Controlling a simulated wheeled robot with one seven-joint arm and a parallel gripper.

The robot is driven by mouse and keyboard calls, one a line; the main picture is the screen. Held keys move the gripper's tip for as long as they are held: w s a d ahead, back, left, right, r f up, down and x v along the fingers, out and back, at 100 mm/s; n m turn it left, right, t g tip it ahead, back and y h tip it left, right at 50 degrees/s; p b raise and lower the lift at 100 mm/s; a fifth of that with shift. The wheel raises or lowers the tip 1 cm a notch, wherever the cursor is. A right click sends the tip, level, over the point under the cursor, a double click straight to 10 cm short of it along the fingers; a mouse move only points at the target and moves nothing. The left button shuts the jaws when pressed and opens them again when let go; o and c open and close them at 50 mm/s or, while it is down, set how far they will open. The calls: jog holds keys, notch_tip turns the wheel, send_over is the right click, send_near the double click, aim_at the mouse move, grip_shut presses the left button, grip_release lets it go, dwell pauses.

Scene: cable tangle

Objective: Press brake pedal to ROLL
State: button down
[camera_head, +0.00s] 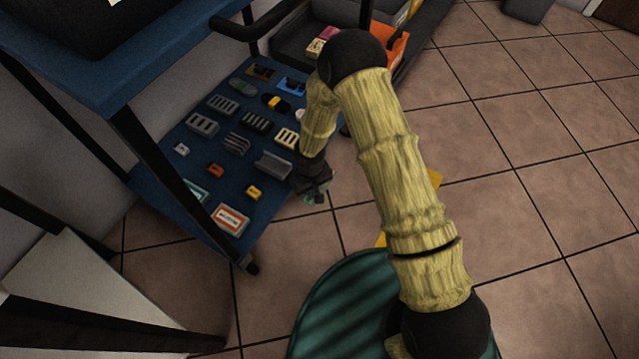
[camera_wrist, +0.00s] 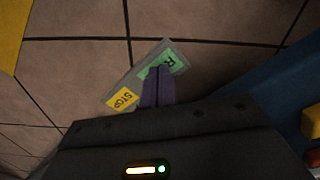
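The brake pedal (camera_wrist: 139,76) is a small grey plate with a green label starting with "R" (camera_wrist: 169,63) and a yellow "STOP" label (camera_wrist: 122,98). It shows in the wrist view, tilted, above the tiled floor. My gripper (camera_wrist: 158,70) is shut and empty, its two fingers side by side. The fingertips overlap the green end of the pedal and hide part of its label; I cannot tell whether they touch it. In the head view my gripper (camera_head: 314,190) is low beside the right edge of the cart's lower shelf, with a bit of the green label (camera_head: 309,199) below it.
The cart's blue lower shelf (camera_head: 223,175) holds several small parts and blocks, close left of my gripper. A dark cart leg (camera_head: 165,165) stands at its front. A grey bin and an orange box (camera_head: 398,47) are behind. Open tiled floor (camera_head: 530,200) lies to the right.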

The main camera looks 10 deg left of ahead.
jog(key=shift+f, duration=0.25)
jog(key=shift+r+p, duration=3.05)
jog(key=shift+r, duration=0.55)
